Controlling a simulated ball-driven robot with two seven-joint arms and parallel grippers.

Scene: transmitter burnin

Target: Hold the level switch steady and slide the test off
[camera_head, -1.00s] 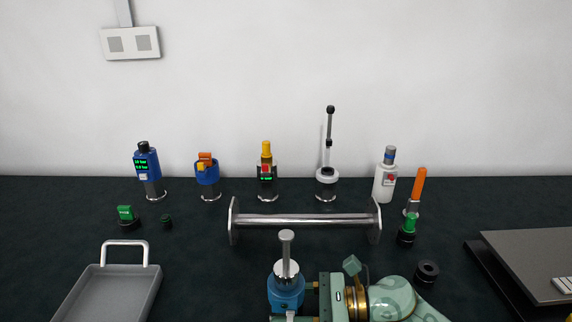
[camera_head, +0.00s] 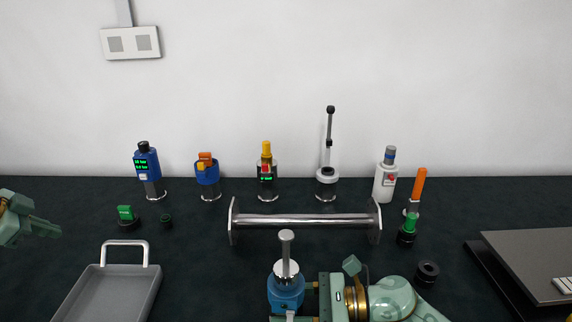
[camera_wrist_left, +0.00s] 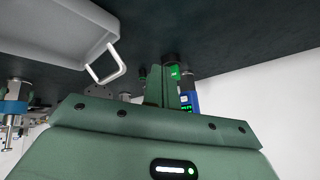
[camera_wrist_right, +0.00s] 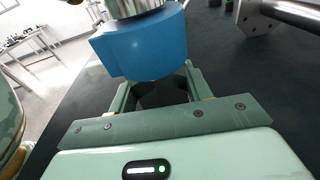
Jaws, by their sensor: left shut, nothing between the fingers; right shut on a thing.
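My right gripper (camera_head: 303,301) is shut on a blue-bodied instrument (camera_head: 286,291) at the bottom middle of the head view. The instrument stands upright, with a bright metal disc and a grey rod (camera_head: 287,246) rising from its top. I take it for the level switch; no label shows. Its blue body (camera_wrist_right: 145,45) also fills the space between the fingers in the right wrist view. My left gripper (camera_head: 48,228) is shut and empty at the left edge, well apart from the instrument. In the left wrist view its fingers (camera_wrist_left: 172,85) are together.
Several instruments stand along the back, including a blue one with a green display (camera_head: 147,168) and a white one with a tall rod (camera_head: 327,178). A metal rail (camera_head: 305,220) lies in front. A grey tray (camera_head: 75,302) is front left, a dark platform (camera_head: 530,250) right.

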